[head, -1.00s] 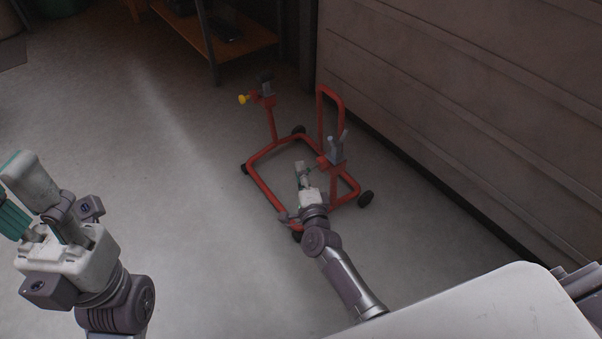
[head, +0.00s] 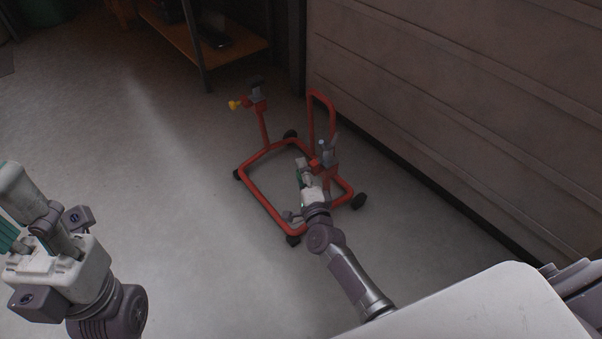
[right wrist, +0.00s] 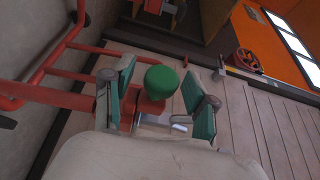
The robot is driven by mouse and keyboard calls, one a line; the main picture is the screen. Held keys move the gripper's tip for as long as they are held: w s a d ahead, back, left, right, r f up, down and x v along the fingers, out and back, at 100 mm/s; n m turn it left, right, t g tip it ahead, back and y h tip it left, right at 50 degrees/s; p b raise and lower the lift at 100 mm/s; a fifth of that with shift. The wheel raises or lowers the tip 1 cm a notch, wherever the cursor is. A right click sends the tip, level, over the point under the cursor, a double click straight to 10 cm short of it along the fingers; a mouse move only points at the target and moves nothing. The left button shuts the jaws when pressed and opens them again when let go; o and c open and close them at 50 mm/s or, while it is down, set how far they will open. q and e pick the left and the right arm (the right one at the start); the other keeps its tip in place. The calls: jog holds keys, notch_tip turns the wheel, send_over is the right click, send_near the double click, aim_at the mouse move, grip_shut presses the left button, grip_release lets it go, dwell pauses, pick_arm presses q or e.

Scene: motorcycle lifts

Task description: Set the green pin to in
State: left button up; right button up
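The green pin (right wrist: 162,82) shows in the right wrist view as a round green knob on a red part of the stand. My right gripper (right wrist: 160,100) is open, with one teal finger pad on each side of the knob. Gaps show between the pads and the knob. In the head view my right gripper (head: 306,172) is at the near upright of the red motorcycle lift (head: 263,197), and the green knob is hidden there. My left gripper (head: 18,215) is at the left edge, partly cut off, with its fingers apart and nothing seen between them.
The lift stands on small black wheels, and a yellow knob (head: 234,105) is on its far upright. A panelled wall (head: 450,120) runs close behind it on the right. A wooden shelf (head: 225,48) is at the back. The floor (head: 170,210) left of the lift is clear.

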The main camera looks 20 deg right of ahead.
jog(key=s+a, duration=0.1)
jog(key=s, duration=1.1)
dwell(0.4)
